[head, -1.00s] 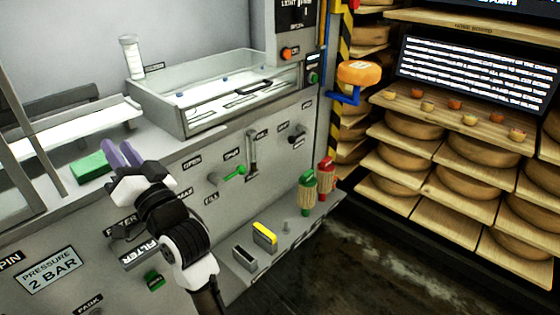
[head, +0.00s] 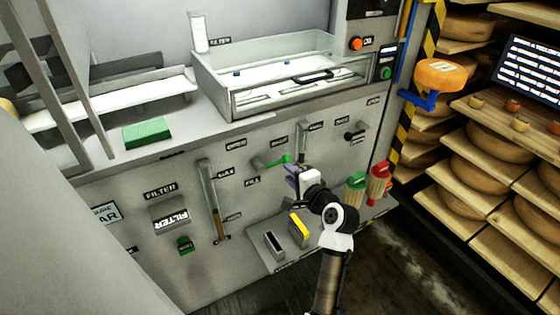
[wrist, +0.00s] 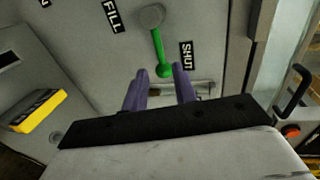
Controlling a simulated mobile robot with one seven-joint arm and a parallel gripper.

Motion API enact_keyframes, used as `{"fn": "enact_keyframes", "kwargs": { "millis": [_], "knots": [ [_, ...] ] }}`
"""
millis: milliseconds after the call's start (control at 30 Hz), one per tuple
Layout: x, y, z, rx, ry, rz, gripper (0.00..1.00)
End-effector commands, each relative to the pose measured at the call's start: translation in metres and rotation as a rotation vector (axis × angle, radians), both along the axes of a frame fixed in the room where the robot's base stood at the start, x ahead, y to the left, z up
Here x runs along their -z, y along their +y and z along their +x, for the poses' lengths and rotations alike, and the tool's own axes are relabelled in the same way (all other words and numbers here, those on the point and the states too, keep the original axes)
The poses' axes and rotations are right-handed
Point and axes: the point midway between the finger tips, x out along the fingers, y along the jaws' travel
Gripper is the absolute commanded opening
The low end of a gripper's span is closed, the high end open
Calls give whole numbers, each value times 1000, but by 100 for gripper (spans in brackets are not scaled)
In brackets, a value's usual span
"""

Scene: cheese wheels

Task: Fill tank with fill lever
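The fill lever (head: 272,161) is a green handle on a round grey pivot on the sloping panel. It also shows in the wrist view (wrist: 158,47). Its handle points toward my gripper, nearer the SHUT label (wrist: 186,55) than the FILL label (wrist: 113,15). My gripper (head: 291,175) is just beside the handle's end in the head view. In the wrist view my gripper's (wrist: 160,72) two purple fingers are apart, with the lever's green end between or just beyond them. I cannot tell whether they touch it. The tank (head: 240,103) is a clear-walled tray above the panel.
Another lever in a slot (head: 303,140) is close to the right of the fill lever. A long slotted lever (head: 213,205) is at the left. Green and red handled tools (head: 380,180) and a yellow-topped block (head: 299,226) sit on the low ledge. Cheese shelves (head: 480,150) stand at the right.

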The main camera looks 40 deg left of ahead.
Motion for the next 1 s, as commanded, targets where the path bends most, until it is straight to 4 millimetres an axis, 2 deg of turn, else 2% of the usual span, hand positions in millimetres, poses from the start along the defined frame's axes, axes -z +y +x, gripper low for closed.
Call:
{"fn": "enact_keyframes", "kwargs": {
  "millis": [33, 200, 400, 567, 833, 1000],
  "knots": [
    [0, 12, 4, -3, 1, 0, 28],
    [7, 43, 17, -2, -1, 0, 28],
    [13, 67, 28, 0, -2, -1, 28],
    [15, 75, 31, 0, -3, 0, 28],
    [16, 76, 31, 0, -3, 0, 28],
    [16, 76, 31, 0, -3, 0, 6]
  ]
}}
